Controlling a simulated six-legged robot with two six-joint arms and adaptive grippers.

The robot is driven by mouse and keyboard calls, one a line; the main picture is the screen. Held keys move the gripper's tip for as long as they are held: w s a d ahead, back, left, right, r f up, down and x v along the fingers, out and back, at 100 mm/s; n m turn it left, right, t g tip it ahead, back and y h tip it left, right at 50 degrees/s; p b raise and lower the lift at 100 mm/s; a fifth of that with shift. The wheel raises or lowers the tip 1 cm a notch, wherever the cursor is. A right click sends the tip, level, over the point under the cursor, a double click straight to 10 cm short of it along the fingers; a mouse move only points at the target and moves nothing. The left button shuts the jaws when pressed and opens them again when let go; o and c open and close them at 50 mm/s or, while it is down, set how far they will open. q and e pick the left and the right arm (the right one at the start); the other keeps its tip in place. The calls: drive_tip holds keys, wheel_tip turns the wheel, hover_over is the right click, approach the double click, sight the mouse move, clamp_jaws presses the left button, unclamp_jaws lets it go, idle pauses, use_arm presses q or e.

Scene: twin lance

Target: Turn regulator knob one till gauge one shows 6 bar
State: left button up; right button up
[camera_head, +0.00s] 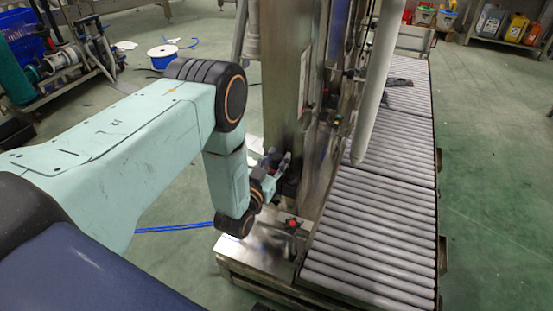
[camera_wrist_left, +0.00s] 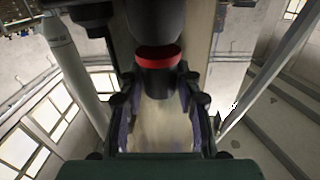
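In the left wrist view, a dark round knob (camera_wrist_left: 160,80) with a red ring lies between the tips of my left gripper (camera_wrist_left: 160,95). One finger is on each side of it, and the fingers stand apart. I cannot tell whether they touch the knob. In the head view, my left gripper (camera_head: 268,178) is beside the lower part of the steel column (camera_head: 285,85), small and partly hidden by my arm. I cannot make out the knob there. No readable gauge face shows in either view. My right gripper is not in view.
A roller conveyor (camera_head: 370,235) runs along the right of the steel machine. A red button (camera_head: 292,224) sits on the machine's low base. A pale tube (camera_head: 378,85) hangs over the rollers. A blue hose (camera_head: 172,228) lies on the floor.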

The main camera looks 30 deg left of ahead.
use_arm(q)
clamp_jaws()
drive_tip(key=shift+m+h, duration=0.4)
drive_tip(key=shift+h, duration=0.3)
